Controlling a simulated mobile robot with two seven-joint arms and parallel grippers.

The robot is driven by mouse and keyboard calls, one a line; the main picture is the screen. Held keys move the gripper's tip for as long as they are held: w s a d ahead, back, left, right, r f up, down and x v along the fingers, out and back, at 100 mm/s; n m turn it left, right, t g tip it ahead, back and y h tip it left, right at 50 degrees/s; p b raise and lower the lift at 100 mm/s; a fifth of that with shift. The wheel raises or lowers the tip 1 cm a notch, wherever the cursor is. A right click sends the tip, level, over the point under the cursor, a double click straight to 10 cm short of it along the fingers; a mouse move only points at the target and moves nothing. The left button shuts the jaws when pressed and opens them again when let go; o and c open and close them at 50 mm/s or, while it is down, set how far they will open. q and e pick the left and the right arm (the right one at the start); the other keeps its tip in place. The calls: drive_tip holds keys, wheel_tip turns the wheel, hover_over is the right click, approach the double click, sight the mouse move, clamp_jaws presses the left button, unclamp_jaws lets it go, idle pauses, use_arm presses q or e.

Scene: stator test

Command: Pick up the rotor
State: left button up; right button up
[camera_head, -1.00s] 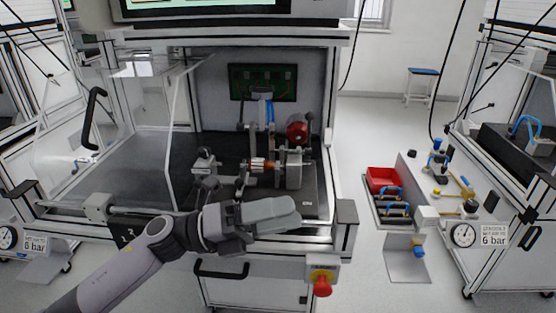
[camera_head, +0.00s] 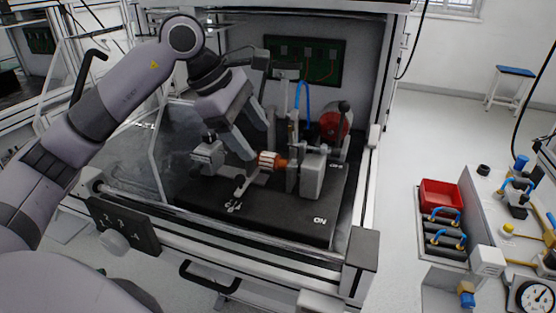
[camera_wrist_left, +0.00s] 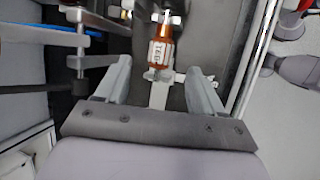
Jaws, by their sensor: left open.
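The rotor (camera_head: 267,161), copper-orange with a pale banded middle, lies level in the test fixture inside the cabinet. In the left wrist view the rotor (camera_wrist_left: 161,48) shows between and beyond my fingers, with a pale shaft end at the top. My left gripper (camera_head: 259,142) is open and points down at the rotor from above. The fingers of the left gripper (camera_wrist_left: 158,78) stand on either side of the rotor's line, apart from it. My right gripper is not in view.
A clear panel stands at the left. A red bin (camera_head: 441,194) is outside at right.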

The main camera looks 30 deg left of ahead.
sight(263, 154)
use_arm(q)
drive_tip(key=x, duration=0.6)
drive_tip(key=shift+s+a+f, duration=0.1)
drive_tip(key=shift+s+a, duration=0.05)
drive_tip(key=shift+a, duration=0.05)
clamp_jaws()
